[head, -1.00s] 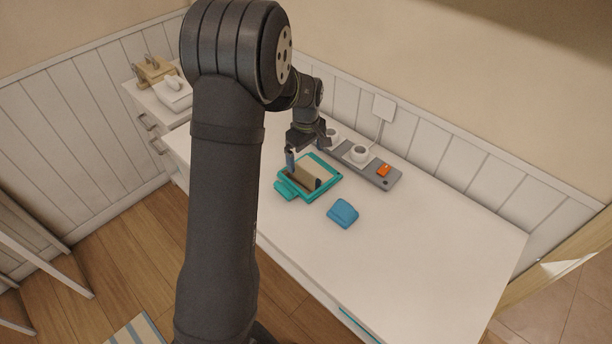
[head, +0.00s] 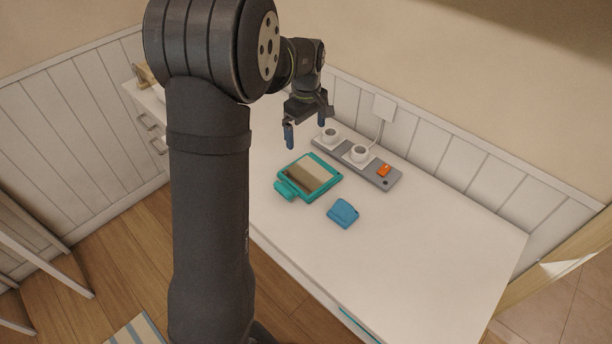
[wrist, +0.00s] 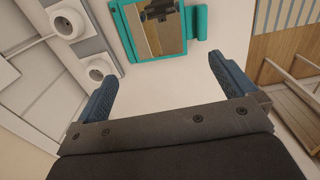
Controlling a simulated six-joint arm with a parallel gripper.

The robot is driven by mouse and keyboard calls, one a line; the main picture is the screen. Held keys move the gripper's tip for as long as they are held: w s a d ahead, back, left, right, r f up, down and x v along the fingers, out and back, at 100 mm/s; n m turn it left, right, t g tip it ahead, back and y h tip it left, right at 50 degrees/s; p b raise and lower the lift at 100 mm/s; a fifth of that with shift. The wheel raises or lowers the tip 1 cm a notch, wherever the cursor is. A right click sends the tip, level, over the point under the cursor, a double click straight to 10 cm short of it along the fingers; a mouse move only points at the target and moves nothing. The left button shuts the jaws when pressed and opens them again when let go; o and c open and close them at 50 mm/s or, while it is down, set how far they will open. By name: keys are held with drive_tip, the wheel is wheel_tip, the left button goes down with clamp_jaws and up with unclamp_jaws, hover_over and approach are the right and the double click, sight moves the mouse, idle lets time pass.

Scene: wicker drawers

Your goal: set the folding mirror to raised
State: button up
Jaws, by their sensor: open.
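The folding mirror (head: 309,178) has a teal frame and lies on the white tabletop, its glass facing up. A teal tab sticks out at its near left side. In the wrist view the mirror (wrist: 160,30) shows at the top, with a dark reflection in its glass. My gripper (head: 307,120) hangs above and behind the mirror in the head view, apart from it. Its blue fingertips are spread wide with nothing between them. In the wrist view the open fingers of my gripper (wrist: 165,80) show bare white tabletop between them.
A grey power strip (head: 377,176) with white plugs and an orange switch lies behind the mirror, along the wall. A blue folded item (head: 343,213) lies in front of the mirror to the right. The right part of the white table (head: 430,235) is clear.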

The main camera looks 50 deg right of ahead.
drive_tip(key=shift+r, duration=0.45)
drive_tip(key=c, duration=0.3)
drive_tip(key=m, duration=1.9)
approach(283, 188)
wheel_tip(283, 188, down, 9)
drive_tip(key=shift+r, duration=0.15)
